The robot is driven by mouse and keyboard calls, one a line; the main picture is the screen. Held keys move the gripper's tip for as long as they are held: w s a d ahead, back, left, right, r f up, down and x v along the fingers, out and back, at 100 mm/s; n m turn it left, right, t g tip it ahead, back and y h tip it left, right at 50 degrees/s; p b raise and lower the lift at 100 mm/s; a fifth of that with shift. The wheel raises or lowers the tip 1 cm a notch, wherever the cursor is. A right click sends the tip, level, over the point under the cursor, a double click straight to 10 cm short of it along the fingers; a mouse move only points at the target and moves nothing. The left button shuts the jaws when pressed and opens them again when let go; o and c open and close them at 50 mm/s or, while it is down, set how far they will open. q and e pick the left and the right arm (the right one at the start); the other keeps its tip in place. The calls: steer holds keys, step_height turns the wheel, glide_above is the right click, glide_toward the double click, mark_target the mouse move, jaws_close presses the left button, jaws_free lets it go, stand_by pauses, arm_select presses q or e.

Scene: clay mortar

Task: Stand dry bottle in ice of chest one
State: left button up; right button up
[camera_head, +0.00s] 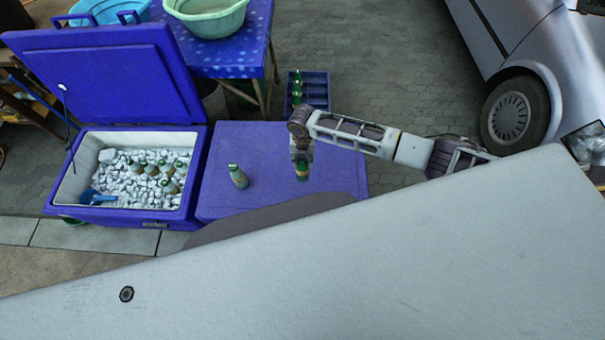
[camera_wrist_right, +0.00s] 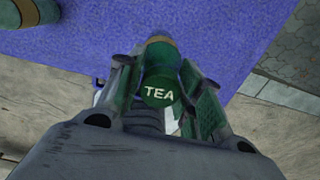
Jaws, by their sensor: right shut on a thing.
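The open blue chest (camera_head: 195,165) stands at the left in the head view, filled with white ice (camera_head: 120,185). Several green bottles (camera_head: 152,169) stand in that ice. My right gripper (camera_head: 301,157) points down over the closed blue chest to the right of it. It is shut on a green bottle (camera_head: 302,173), upright in its fingers. In the wrist view the bottle's green cap (camera_wrist_right: 160,90) reads TEA. I cannot tell whether its base touches the lid. Another green bottle (camera_head: 238,177) stands on the closed lid. My left gripper is not in view.
The closed chest's lid (camera_head: 265,150) is otherwise clear. A blue scoop (camera_head: 97,197) lies in the ice at front left. The raised lid (camera_head: 100,80) stands behind the ice. A blue crate with bottles (camera_head: 315,88) is behind; a silver vehicle (camera_head: 520,50) is at right.

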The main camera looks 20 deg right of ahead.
steer(key=shift+r, duration=0.5)
steer(key=shift+r+p, duration=0.5)
steer(key=shift+p, duration=0.2)
steer(key=shift+r+p, duration=1.15)
steer(key=shift+r, duration=0.05)
steer(key=shift+r+p, duration=2.4)
steer(key=shift+r, duration=0.1)
step_height(320, 180, up, 3)
steer(key=shift+f, duration=0.2)
steer(key=shift+m, duration=0.3)
